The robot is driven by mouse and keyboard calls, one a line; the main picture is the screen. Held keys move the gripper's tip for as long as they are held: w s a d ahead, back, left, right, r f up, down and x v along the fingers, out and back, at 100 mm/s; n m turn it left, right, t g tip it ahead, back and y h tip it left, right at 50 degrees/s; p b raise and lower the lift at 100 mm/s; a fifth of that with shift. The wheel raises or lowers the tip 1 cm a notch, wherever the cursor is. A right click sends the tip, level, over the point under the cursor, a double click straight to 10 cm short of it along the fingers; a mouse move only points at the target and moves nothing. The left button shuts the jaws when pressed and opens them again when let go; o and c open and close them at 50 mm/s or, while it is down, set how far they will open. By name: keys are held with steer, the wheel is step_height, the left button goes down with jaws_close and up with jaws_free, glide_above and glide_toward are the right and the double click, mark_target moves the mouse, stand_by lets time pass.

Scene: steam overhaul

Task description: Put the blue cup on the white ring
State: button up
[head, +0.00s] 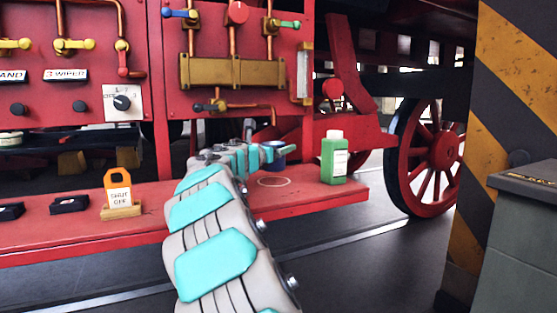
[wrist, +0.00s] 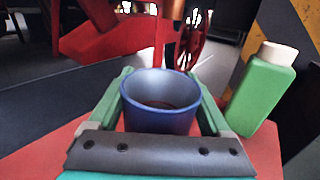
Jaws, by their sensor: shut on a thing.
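The blue cup (wrist: 160,118) is upright between the two fingers of my gripper (wrist: 163,95) in the wrist view. The fingers are shut on its sides. In the head view the cup (head: 274,158) is partly hidden by my gripper (head: 268,154) at the end of the outstretched arm. The white ring (head: 273,182) is a thin outline on the red shelf, just below the cup in the picture. The cup appears held above the shelf, but the exact gap is hard to tell. The ring does not show in the wrist view.
A green bottle (head: 334,158) with a white cap stands on the red shelf (head: 340,192), right of the ring. An orange sign (head: 118,189) and dark blocks (head: 69,204) are at the left. Pipes and valves (head: 235,70) rise behind. A striped pillar (head: 500,110) stands at right.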

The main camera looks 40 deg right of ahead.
mark_target(279, 159)
step_height(279, 159, down, 4)
steer(key=shift+s+r+b, duration=0.1)
steer(key=shift+r+b, duration=0.15)
steer(key=shift+b, duration=0.2)
steer(key=shift+r, duration=0.1)
steer(key=o, duration=1.2)
steer(key=shift+o, duration=0.2)
steer(key=shift+a, duration=0.15)
steer(key=v, duration=1.1)
steer(key=shift+s+a, duration=0.1)
steer(key=shift+a, duration=0.3)
